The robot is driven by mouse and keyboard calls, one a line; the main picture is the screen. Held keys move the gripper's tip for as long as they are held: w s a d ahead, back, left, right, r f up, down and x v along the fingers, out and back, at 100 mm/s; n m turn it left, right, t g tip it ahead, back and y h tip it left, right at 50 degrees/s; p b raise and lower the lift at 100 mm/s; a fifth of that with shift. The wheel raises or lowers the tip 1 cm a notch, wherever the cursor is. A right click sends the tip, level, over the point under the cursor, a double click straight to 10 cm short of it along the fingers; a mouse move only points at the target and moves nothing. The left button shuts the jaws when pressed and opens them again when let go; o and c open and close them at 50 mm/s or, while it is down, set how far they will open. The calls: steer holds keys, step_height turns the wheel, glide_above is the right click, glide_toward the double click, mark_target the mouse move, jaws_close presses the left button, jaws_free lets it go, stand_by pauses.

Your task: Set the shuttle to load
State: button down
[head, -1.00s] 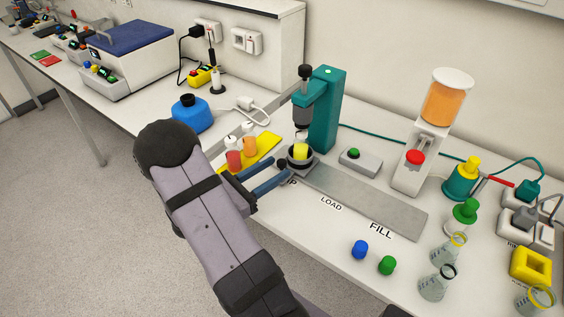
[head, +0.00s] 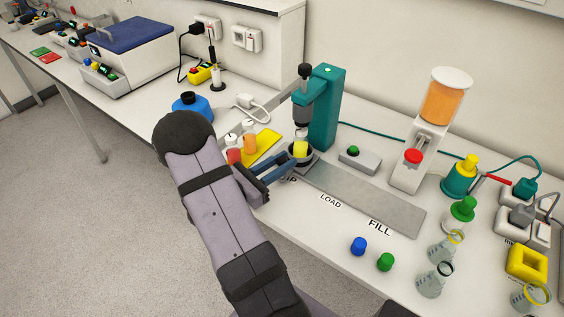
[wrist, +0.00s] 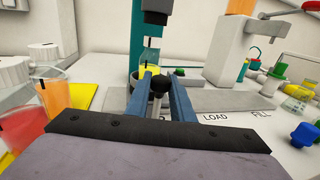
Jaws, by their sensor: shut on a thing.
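The shuttle (head: 302,163) is a dark round holder on a grey track (head: 380,202). It stands at the track's left end, below the teal press (head: 325,110), beside a partly hidden label ending in P. The LOAD label (head: 330,201) is at mid-track and FILL is further right. My gripper (head: 288,168) reaches in from the front left. In the wrist view its blue fingers (wrist: 161,85) are shut on the shuttle's dark ball knob (wrist: 161,80); the shuttle itself is mostly hidden behind them.
A button box (head: 359,158) and the orange-juice dispenser (head: 420,145) stand behind the track. Blue (head: 358,246) and green (head: 385,262) caps lie in front. The track right of the shuttle is clear.

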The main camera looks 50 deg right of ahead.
steer(key=shift+s, duration=0.1)
steer(key=s+p, duration=0.2)
steer(key=s, duration=1.1)
steer(key=shift+s+r, duration=0.15)
steer(key=shift+s, duration=0.05)
steer(key=shift+s+p, duration=0.6)
steer(key=shift+s, duration=0.15)
steer(key=c, duration=1.5)
jaws_free()
steer(key=shift+c, duration=0.2)
steer(key=shift+w+a, duration=0.1)
steer(key=shift+a, duration=0.05)
